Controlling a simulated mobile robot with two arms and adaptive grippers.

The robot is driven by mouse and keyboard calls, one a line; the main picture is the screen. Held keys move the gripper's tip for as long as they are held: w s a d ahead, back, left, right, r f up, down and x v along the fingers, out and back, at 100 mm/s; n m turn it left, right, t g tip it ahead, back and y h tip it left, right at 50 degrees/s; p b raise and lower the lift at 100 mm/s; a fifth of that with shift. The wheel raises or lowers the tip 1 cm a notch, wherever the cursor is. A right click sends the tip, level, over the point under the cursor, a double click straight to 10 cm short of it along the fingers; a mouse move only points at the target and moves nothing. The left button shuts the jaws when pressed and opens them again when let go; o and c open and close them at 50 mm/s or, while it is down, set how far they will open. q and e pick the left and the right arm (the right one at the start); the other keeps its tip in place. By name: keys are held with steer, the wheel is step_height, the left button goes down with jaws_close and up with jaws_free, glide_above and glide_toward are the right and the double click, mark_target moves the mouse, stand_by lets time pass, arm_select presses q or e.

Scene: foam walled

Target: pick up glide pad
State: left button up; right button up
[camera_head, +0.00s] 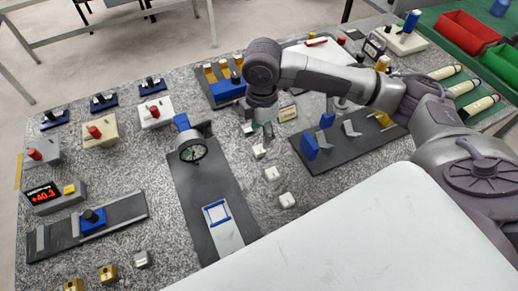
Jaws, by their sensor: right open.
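Several small off-white blocks, which I take for the glide pads, stand in a slanting row on the grey speckled table right of the dark plate: a far one (259,151), a middle one (272,173) and a near one (287,200). My right gripper (258,131) points down just beyond the far block. Its fingers are apart, and I see nothing between them. It looks apart from the far block, though its exact height is hard to judge. My left gripper is not in view.
Left of the blocks, a dark plate (196,200) carries a dial gauge (192,150) and a blue-edged piece (217,214). Right of them, another dark plate (352,148) holds blue and metal fixtures. A red digital display (43,196) stands far left. Red (467,32) and green bins lie far right.

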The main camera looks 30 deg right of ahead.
mark_target(259, 149)
steer(key=shift+a+f+p, duration=0.2)
steer(key=shift+f+p, duration=0.05)
steer(key=shift+f, duration=1.4)
steer(key=shift+a+f+p, duration=0.15)
steer(key=shift+f+p, duration=0.05)
steer(key=shift+f, duration=1.4)
steer(key=c, duration=1)
